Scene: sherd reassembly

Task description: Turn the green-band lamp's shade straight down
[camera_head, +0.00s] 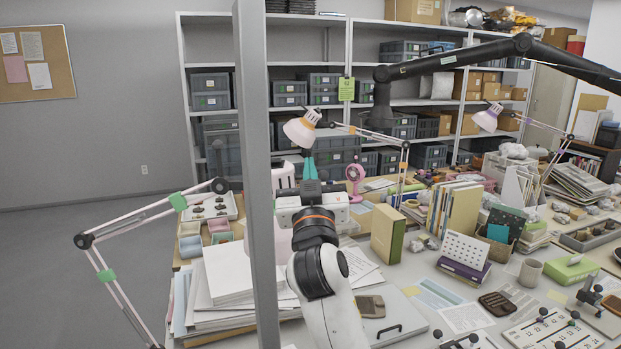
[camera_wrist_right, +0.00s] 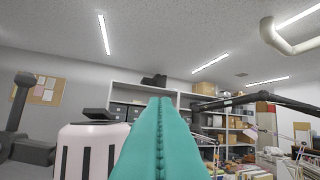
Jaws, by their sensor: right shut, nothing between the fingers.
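The green-band lamp (camera_head: 178,201) shows at the left of the head view. Its pale pink arm has green bands and dark joints, and runs right to a joint beside the grey upright bar. A pale pink slotted part (camera_head: 283,177), apparently its head, shows just left of my right gripper's fingers. The slotted part is large at the lower left of the right wrist view (camera_wrist_right: 92,150). The shade's tilt cannot be told, as the bar and my gripper cover much of it. My right gripper (camera_head: 309,158) has teal fingers, shut and empty, pointing away beside this part. My left gripper is not in view.
Another lamp's shade (camera_head: 300,129) hangs just above my right fingertips, and a third lamp (camera_head: 487,118) stands farther right. Stacked papers (camera_head: 230,275), small trays (camera_head: 190,246) and a green book box (camera_head: 388,233) crowd the table. Open floor lies left.

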